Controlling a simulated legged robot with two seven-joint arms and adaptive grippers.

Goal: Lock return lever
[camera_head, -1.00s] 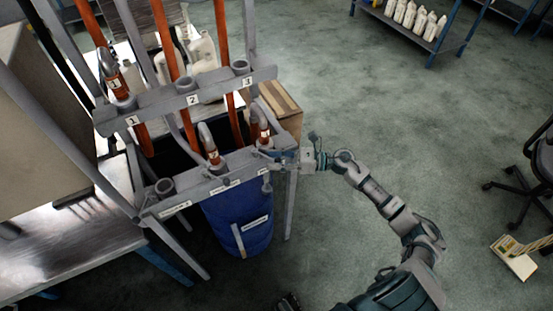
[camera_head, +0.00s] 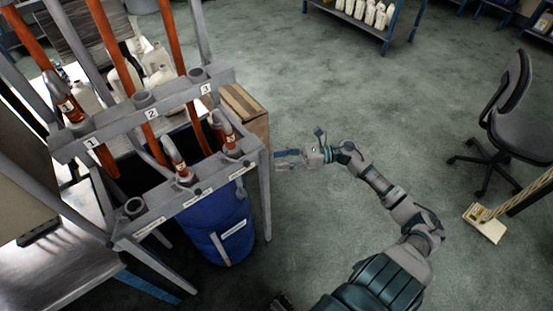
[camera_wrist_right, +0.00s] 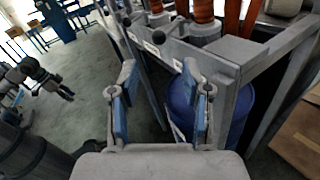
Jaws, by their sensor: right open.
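The rack's grey front bar (camera_head: 170,212) carries small labels and small levers. One lever (camera_head: 240,188) hangs at its right end in the head view. In the right wrist view, levers with dark ball knobs (camera_wrist_right: 158,37) stick out from the bar's side. The lever labels are too small to read, so I cannot tell which is the return lever. My right gripper (camera_head: 283,160) is open and empty, just right of the rack's right corner. In the right wrist view its fingers (camera_wrist_right: 160,88) are spread below the bar, apart from the knobs.
Orange hoses with numbered nozzles hang in the rack, nozzle 2 (camera_head: 178,160) among them. A blue barrel (camera_head: 218,228) stands beneath. A cardboard box (camera_head: 245,105) stands behind the right end. A bench (camera_head: 60,265) is at left. Floor right of the rack is clear up to the office chair (camera_head: 515,120).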

